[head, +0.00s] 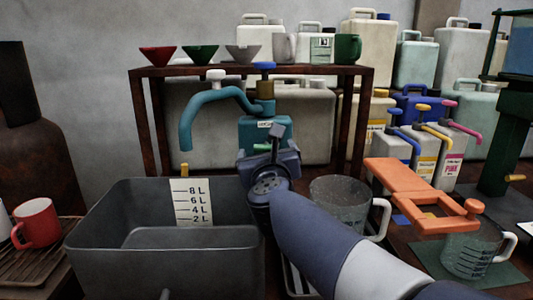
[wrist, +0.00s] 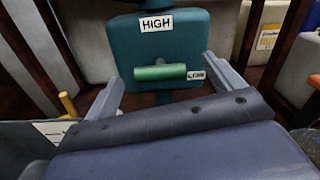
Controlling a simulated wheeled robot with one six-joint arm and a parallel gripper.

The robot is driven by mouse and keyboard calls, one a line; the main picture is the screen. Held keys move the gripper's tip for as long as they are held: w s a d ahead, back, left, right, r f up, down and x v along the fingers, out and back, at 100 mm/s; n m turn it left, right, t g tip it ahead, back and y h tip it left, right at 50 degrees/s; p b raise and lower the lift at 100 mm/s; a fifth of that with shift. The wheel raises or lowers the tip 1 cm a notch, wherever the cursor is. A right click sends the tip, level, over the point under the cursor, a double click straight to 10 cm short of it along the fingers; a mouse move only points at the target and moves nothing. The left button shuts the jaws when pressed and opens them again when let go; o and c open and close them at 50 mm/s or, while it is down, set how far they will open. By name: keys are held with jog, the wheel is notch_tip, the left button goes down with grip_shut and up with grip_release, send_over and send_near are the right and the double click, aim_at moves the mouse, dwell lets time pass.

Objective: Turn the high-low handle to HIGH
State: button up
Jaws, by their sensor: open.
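The teal valve box (wrist: 190,40) has a HIGH label (wrist: 156,24) on its upper face. In the wrist view a green bar handle (wrist: 158,73) lies about level below that label, with a small white label (wrist: 195,75), hard to read, at its right end. In the head view the teal box (head: 255,132) sits under the teal tap, and a bit of the green handle (head: 261,147) shows beside my arm. My gripper (wrist: 162,69) is open, its fingers on either side of the handle, with gaps visible. My gripper (head: 277,140) partly hides the box in the head view.
A grey vat (head: 160,240) with a litre scale stands at left. A glass jug (head: 340,200) is close to my arm on the right, near an orange tap (head: 400,185) over another jug (head: 468,255). A brown rack (head: 140,110) stands behind, holding funnels and mugs.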

jog(key=shift+w, duration=0.8)
jog(key=c, duration=1)
